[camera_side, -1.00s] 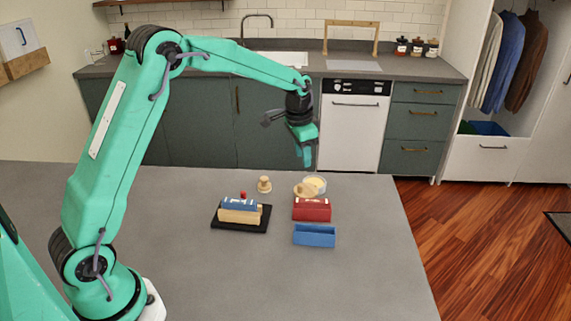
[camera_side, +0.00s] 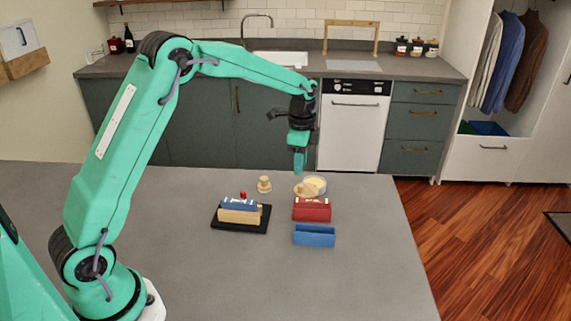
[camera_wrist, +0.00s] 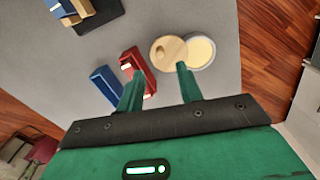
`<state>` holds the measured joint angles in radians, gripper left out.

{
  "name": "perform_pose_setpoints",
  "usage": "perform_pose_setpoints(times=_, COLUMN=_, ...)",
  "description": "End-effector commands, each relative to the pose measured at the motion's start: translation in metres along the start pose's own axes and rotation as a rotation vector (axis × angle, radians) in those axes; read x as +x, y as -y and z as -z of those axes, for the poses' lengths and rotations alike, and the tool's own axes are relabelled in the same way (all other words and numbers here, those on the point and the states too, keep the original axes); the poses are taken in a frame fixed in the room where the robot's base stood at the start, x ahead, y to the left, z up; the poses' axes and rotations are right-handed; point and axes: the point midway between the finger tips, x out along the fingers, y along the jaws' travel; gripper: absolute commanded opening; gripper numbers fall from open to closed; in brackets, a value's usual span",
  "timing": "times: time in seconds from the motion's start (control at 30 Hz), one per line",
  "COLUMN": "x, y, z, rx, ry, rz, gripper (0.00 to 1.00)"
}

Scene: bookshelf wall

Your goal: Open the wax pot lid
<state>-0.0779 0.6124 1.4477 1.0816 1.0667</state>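The wax pot (camera_side: 317,182) is a round, pale pot near the table's far edge, with its cream wax showing; it also shows in the wrist view (camera_wrist: 203,50). A round wooden lid with a knob (camera_side: 302,191) covers the pot's left side; in the wrist view the lid (camera_wrist: 172,47) overlaps the pot's edge. I cannot tell whether it rests on the rim or on the table. My gripper (camera_side: 299,168) points down above the lid, apart from it. In the wrist view my gripper (camera_wrist: 159,70) has its two fingers spread, with nothing between them.
A black tray (camera_side: 253,224) with a blue-and-cream block is left. A small wooden knobbed piece (camera_side: 264,185) stands behind the tray. The front table is clear.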

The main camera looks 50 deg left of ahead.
Motion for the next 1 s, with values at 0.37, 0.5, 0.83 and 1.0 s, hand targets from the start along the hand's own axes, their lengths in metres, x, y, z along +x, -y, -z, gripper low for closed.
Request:
perform_pose_setpoints(times=0.37, x=0.043, y=-0.001, z=-0.001, rx=-0.001, ry=0.002, rz=-0.003, gripper=0.36)
perform_pose_setpoints(times=0.5, x=0.058, y=-0.001, z=-0.001, rx=-0.002, ry=0.002, rz=-0.003, gripper=0.36)
perform_pose_setpoints(times=0.83, x=0.071, y=0.0, z=0.0, rx=-0.002, ry=0.0, rz=0.0, gripper=0.36)
perform_pose_setpoints(times=1.0, x=0.071, y=0.0, z=0.0, rx=-0.002, ry=0.0, rz=0.0, gripper=0.36)
